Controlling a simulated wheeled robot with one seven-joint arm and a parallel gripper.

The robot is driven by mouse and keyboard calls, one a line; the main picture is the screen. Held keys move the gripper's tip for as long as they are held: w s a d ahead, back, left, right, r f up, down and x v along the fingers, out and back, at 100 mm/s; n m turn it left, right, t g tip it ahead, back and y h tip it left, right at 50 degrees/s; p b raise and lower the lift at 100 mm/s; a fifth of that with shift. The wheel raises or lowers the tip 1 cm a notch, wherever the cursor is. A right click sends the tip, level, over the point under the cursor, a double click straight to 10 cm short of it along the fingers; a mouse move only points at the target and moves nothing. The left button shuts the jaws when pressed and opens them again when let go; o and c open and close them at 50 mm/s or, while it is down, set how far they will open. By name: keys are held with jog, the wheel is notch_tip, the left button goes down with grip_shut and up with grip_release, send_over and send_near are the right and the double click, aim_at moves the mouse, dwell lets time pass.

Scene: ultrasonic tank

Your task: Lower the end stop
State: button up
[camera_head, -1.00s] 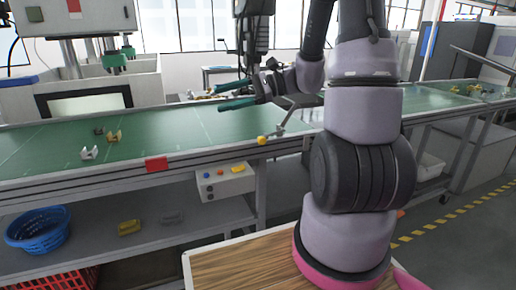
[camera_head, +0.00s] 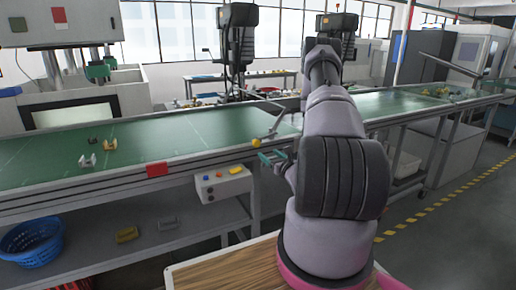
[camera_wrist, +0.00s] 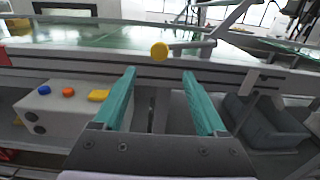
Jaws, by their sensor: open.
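The end stop is a grey bar (camera_head: 277,124) at the near edge of the green conveyor, with a round yellow knob (camera_head: 256,142) on its near end. In the wrist view the yellow knob (camera_wrist: 159,50) faces me on a short rod, and the grey bar (camera_wrist: 232,18) slopes up to the right over the belt. My gripper (camera_head: 266,157) is in front of the conveyor edge, just below the knob in the picture. Its teal fingers are spread and empty. In the wrist view the knob shows beyond and above the gap between the fingertips (camera_wrist: 160,72), apart from them.
The conveyor's metal side rail (camera_wrist: 60,62) runs across, behind the fingers. A control box (camera_head: 222,186) with coloured buttons hangs below it on the left. A grey bin (camera_wrist: 265,125) is low on the right. Small parts (camera_head: 110,145) lie on the belt at left.

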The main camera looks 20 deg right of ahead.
aim_at(257, 145)
jog(key=w, duration=0.9)
jog(key=shift+w+a, duration=0.2)
jog(key=shift+w, duration=0.1)
grip_shut()
dwell(1.0)
